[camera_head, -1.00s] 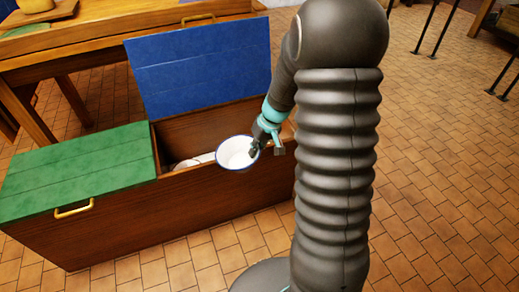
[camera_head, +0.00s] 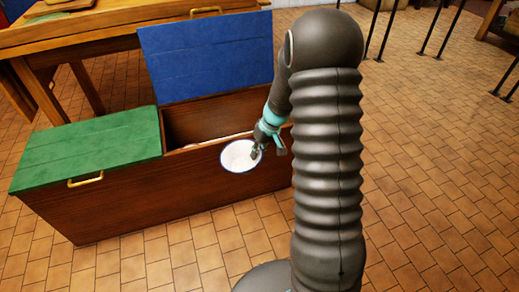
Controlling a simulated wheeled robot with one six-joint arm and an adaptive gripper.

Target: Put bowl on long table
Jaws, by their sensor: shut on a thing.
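The bowl (camera_head: 239,157) is white with a dark blue rim and sits in front of the wooden chest's front wall. My gripper (camera_head: 256,153) is shut on the right side of its rim and holds it up off the floor. The fingertips are small and partly hidden by the bowl. A long wooden table (camera_head: 110,27) stands behind the chest at the upper left. Only part of its top and some legs show.
The chest (camera_head: 150,197) has an open blue lid (camera_head: 208,58) standing upright and a shut green lid (camera_head: 88,150) with a yellow handle. Something white shows inside the open part. A yellowish object lies on the table's far left.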

